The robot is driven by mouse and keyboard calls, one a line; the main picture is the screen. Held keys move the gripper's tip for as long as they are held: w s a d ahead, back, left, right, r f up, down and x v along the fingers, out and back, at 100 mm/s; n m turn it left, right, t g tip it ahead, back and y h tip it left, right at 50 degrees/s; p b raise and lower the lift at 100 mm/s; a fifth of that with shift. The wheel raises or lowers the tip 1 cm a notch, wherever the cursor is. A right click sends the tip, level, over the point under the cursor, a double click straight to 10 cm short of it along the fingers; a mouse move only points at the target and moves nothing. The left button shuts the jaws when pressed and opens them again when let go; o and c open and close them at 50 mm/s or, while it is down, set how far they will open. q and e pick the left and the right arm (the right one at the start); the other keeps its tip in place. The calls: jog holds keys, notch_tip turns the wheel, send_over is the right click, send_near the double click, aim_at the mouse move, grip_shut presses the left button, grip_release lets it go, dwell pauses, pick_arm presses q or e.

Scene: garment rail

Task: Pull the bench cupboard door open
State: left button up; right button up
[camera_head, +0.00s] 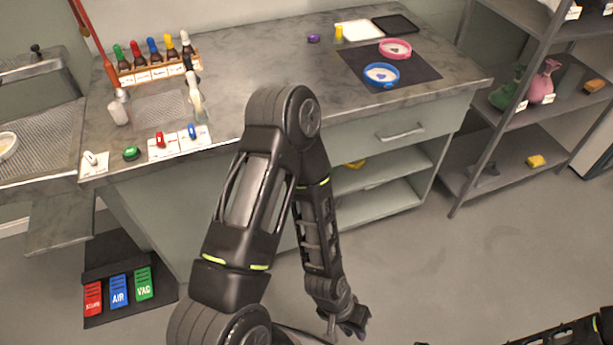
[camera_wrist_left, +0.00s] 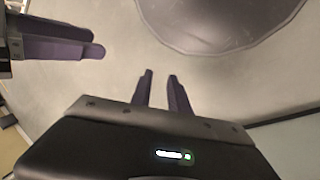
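The bench (camera_head: 250,60) has a grey-green front panel (camera_head: 165,205) under its left half, which looks like the cupboard door. It appears shut, but my left arm covers much of it, and I see no door handle. My left gripper (camera_head: 352,326) is low over the floor, in front of the bench and apart from it. In the left wrist view its two fingers (camera_wrist_left: 161,78) are slightly parted, with nothing between them. My right arm enters at the lower right of the head view. Purple fingers at the left of the wrist view (camera_wrist_left: 70,40) look like my right gripper's.
A drawer with a bar handle (camera_head: 400,132) sits above open shelves (camera_head: 375,200) on the bench's right. Foot pedals (camera_head: 118,290) lie on the floor at left. A metal rack (camera_head: 510,150) stands at right. The floor between is clear. Bottles and dishes stand on the bench top.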

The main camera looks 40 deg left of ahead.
pick_arm(q)
jog(key=w+a+t+y+b, duration=0.3)
jog(key=w+a+b, duration=0.4)
jog(key=w+a, duration=1.1)
jog(key=w+a+r+n+y+b, duration=0.1)
jog(key=w+a+r, duration=0.3)
jog(key=a+r, duration=0.2)
jog(key=w+a+r+n+y+b, duration=0.1)
jog(key=w+a+r+b, duration=0.1)
jog(key=w+a+r, duration=0.2)
jog(key=a+r, duration=0.3)
jog(key=a, duration=0.4)
jog(key=shift+n+t+y, duration=0.3)
jog(key=shift+y, duration=0.1)
jog(key=shift+f, duration=0.15)
jog(key=x, duration=0.7)
jog(key=shift+f+b, duration=0.3)
jog(key=shift+b, duration=0.1)
jog(key=shift+w, duration=0.15)
